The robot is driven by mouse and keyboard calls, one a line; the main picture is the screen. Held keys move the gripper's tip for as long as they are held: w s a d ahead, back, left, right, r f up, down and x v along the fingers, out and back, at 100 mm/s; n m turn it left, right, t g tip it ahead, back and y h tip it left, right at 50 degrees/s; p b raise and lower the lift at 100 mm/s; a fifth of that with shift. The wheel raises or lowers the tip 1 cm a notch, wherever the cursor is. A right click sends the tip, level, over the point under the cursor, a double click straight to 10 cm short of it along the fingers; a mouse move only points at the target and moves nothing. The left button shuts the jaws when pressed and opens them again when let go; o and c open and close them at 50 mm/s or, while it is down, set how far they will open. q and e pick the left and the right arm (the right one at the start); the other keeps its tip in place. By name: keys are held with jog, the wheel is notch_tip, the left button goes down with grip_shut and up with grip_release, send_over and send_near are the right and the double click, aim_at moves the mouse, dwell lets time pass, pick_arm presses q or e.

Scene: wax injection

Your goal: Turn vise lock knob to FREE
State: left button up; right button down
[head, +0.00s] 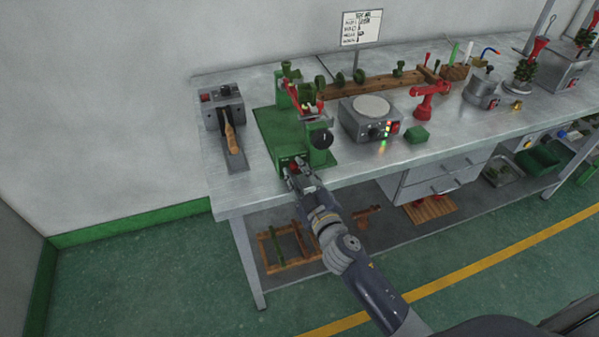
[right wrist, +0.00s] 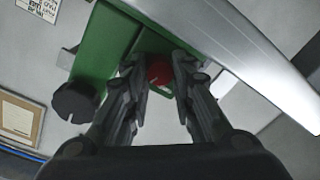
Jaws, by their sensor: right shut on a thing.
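The green vise (head: 268,130) stands near the left end of the steel bench, with a black round knob (head: 322,139) on its upright. A red lock knob (head: 294,167) sits on the front face of its base, partly hidden by my fingers. My right gripper (head: 292,174) is at that front face, its fingers shut on the red knob. In the right wrist view the red knob (right wrist: 159,72) shows between the two fingertips, and the black knob (right wrist: 76,102) is to the left. The knob's label and pointer cannot be read. My left gripper is not in view.
A grey soldering station (head: 223,108) with a wooden-handled tool (head: 230,137) stands left of the vise. A grey hot plate (head: 370,118) and a red clamp (head: 430,100) stand to the right. A lower shelf holds wooden frames.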

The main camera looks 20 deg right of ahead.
jog(key=n+p, duration=0.1)
jog(key=n, duration=0.5)
jog(key=shift+a, duration=0.1)
jog(key=n, duration=0.6)
jog(key=shift+f+n+h+p, duration=0.15)
jog(key=shift+n+h+p, duration=0.15)
dwell(0.3)
jog(key=c, duration=1.3)
grip_release()
jog(key=shift+c, duration=0.2)
